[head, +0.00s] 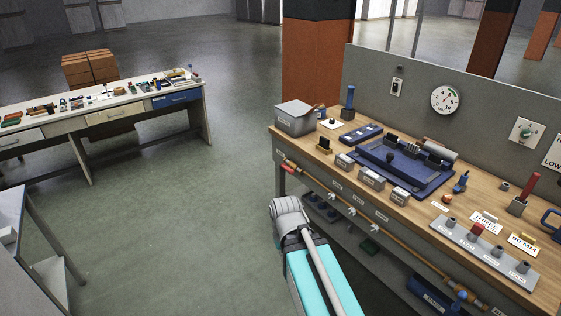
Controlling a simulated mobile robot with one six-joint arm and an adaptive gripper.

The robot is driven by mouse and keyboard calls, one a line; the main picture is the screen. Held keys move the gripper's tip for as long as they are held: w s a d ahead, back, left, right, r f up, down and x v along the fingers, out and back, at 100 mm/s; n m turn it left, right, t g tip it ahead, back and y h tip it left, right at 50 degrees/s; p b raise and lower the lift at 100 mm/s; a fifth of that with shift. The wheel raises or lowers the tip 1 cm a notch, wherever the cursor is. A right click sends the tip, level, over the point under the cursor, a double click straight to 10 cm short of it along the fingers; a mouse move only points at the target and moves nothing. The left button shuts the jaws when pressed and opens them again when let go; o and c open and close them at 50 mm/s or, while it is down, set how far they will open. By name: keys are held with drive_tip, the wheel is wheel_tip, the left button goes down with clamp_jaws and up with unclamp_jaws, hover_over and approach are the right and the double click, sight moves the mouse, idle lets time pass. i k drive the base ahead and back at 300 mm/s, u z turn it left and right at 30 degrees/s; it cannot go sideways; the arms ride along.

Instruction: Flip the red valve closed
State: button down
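A copper-coloured pipe (345,205) runs along the front of the wooden workbench. Near its left end is a small red piece (290,167), which looks like the red valve's handle; its exact angle is too small to tell. A blue fitting (463,298) sits near the pipe's lower right end. My teal and grey arm reaches up from the bottom centre, and its grey rounded end is below and in front of the red piece, apart from it in the picture. No gripper fingers show.
The workbench top (425,207) holds a blue fixture (400,165), a grey box (295,118), small labelled blocks and a grey plate with several posts (480,250). A back panel carries a gauge (445,98). A second bench (85,115) stands at left. The floor between is clear.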

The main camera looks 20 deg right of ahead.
sight(290, 171)
drive_tip(key=u, duration=0.05)
drive_tip(key=i, duration=1.35)
drive_tip(key=z, duration=0.55)
